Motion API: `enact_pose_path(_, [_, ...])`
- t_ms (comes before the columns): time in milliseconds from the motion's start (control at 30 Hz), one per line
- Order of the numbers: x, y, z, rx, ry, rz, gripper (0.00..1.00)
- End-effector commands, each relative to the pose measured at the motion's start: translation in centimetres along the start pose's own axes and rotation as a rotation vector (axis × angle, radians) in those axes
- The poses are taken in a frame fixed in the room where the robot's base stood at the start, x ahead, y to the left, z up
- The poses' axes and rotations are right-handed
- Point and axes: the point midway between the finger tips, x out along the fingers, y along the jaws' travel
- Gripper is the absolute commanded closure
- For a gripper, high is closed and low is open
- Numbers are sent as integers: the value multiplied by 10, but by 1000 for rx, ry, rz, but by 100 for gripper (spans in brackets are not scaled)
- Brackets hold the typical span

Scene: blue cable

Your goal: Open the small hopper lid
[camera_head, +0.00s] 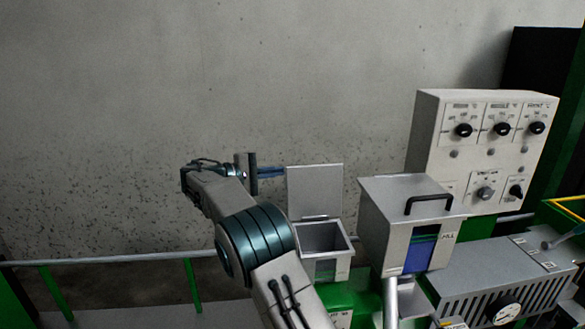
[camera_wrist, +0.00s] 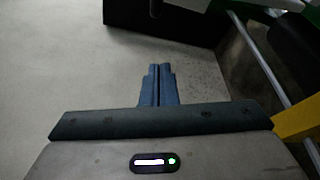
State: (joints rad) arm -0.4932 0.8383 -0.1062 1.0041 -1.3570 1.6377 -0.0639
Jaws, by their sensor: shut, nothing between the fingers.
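The small hopper (camera_head: 347,257) is a grey open-topped box in the head view, right of my arm. Its flat grey lid (camera_head: 315,190) stands upright at the back of the box, so the dark inside shows. My gripper (camera_head: 283,171) is at the lid's upper left edge, with its blue fingers pointing right. I cannot tell whether the fingertips touch the lid or are behind it. In the wrist view my gripper (camera_wrist: 160,68) has its two blue fingers together with nothing between them. The hopper and lid are not recognisable in the wrist view.
A larger hopper (camera_head: 376,228) with a shut lid and black handle (camera_head: 428,203) stands just right of the small one. A control panel (camera_head: 428,130) with black knobs is behind it. A vented grey box (camera_head: 500,275) is at lower right. A rail (camera_head: 110,258) runs along the left.

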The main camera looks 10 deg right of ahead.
Motion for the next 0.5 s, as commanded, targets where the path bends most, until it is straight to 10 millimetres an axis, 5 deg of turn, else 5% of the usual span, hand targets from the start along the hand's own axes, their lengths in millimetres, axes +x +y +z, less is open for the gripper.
enact_pose_path(233, [57,3,2,-1,-2,-3,100])
enact_pose_path(500, [42,2,28,0,2,0,100])
